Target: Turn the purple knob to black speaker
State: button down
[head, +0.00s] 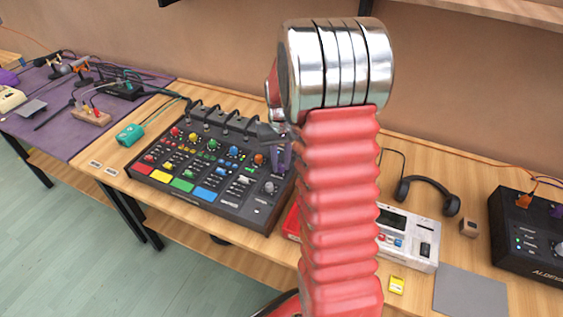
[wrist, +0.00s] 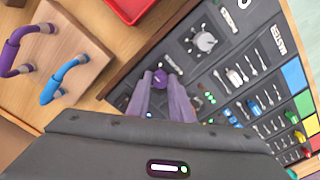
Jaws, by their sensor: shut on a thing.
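The black mixer (head: 176,181) lies on the wooden table left of my arm, with rows of coloured knobs, faders and pads. The purple knob (wrist: 161,76) shows in the wrist view between the tips of my gripper (wrist: 160,84), near the mixer's edge. My gripper's purple fingers are shut on it. In the head view my gripper (head: 281,156) is at the mixer's upper right corner, and the purple knob is hidden there. The knob's pointer and any mark around it cannot be made out. I cannot identify a black speaker for certain.
Right of my arm are a white device (head: 412,241), headphones (head: 432,186) and a black box (head: 514,246). A silver knob (wrist: 204,41) is close to my fingers.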

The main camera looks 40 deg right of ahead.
aim_at(280, 165)
jog(key=m, duration=0.3)
jog(key=shift+w+r+m, duration=0.15)
jog(key=shift+w+m, duration=0.1)
jog(key=shift+m, duration=2.05)
jog(key=c, duration=2)
grip_release()
jog(key=o, duration=0.4)
jog(key=shift+s, duration=0.1)
notch_tip(280, 165, up, 14)
jog(key=shift+f, duration=0.25)
